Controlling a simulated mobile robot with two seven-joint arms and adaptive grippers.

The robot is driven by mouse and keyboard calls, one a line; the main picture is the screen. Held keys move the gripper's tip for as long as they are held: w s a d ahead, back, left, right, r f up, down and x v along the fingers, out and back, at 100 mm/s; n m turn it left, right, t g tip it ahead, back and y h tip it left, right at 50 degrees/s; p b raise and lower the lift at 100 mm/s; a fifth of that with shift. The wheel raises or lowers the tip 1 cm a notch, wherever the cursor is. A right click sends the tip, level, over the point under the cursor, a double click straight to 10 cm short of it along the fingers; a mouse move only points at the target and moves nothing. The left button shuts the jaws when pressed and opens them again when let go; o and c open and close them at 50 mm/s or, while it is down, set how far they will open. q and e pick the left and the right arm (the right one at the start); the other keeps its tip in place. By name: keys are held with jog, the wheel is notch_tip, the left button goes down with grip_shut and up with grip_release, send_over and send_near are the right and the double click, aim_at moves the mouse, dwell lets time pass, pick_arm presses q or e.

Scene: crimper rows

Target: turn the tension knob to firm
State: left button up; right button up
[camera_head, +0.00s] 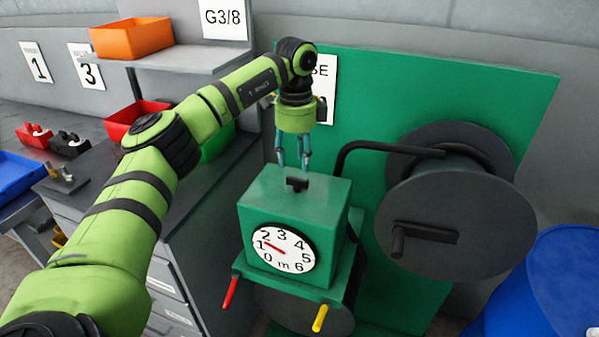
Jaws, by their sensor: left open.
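A green box-shaped machine (327,195) stands in the middle of the view. A small black knob (297,184) sits on its top face. A white dial (283,249) on its front has numbers up to 6 and a red pointer near 1. My left gripper (293,166) is open and points down just above and behind the knob. Its fingertips look apart from the knob, but the exact gap is hard to tell. No firm mark can be read. My right gripper is not in view.
A grey reel with a crank (455,222) stands to the right on a green panel (500,85). Red (230,292) and yellow (320,318) handles stick out below. A blue barrel (565,285) stands far right.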

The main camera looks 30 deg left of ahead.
aim_at(296, 180)
pick_arm(q)
jog(key=f+p, duration=0.1)
jog(key=f, duration=0.3)
jog(key=shift+s+f+p, duration=0.2)
jog(key=shift+f+p, duration=0.15)
jog(key=shift+f, duration=0.05)
jog(key=shift+w+d+f, duration=0.1)
jog(key=shift+f, duration=0.4)
grip_shut()
